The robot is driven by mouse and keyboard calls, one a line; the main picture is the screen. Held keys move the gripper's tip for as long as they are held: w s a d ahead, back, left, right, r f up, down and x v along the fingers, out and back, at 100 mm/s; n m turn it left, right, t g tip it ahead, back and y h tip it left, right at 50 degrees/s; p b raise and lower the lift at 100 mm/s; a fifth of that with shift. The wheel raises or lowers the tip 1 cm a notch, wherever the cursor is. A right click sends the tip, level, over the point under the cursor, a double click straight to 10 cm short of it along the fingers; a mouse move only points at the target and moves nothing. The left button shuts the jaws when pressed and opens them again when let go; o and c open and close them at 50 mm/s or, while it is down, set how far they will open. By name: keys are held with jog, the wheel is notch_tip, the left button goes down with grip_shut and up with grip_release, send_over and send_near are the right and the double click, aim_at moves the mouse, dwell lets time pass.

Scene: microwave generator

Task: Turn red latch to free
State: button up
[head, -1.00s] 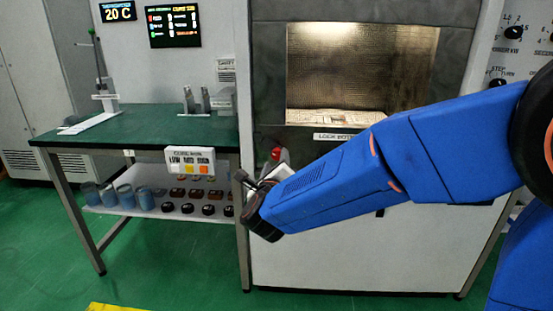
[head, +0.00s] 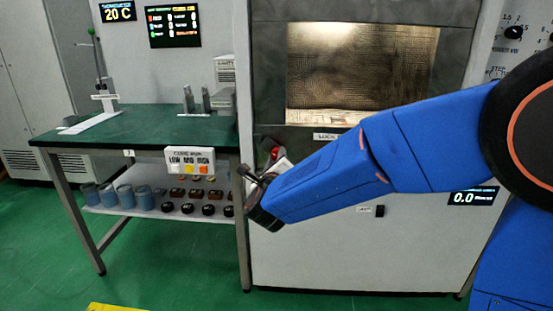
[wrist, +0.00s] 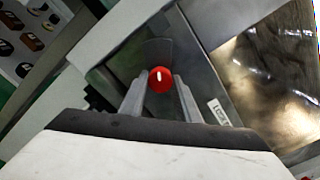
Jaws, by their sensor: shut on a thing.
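The red latch (wrist: 160,79) shows in the wrist view as a round red knob with a short white mark standing nearly upright on its face. My gripper (wrist: 157,92) has one finger on each side of the knob and is shut on it. In the head view my gripper (head: 258,190) is at the left front edge of the microwave generator (head: 277,250). A small part of the red latch (head: 275,154) shows just above it. My blue arm hides part of the front panel.
A green-topped table (head: 140,131) stands to the left, with a button box (head: 190,160) at its front edge and blue cups and dark pieces on its lower shelf (head: 150,210). The lit chamber (head: 360,70) is open above my arm.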

jog(key=shift+n, duration=9)
jog(key=o, duration=1)
jog(key=shift+o, duration=0.2)
jog(key=s, duration=1.7)
jog(key=shift+s+a, duration=0.2)
jog(key=shift+a, duration=0.1)
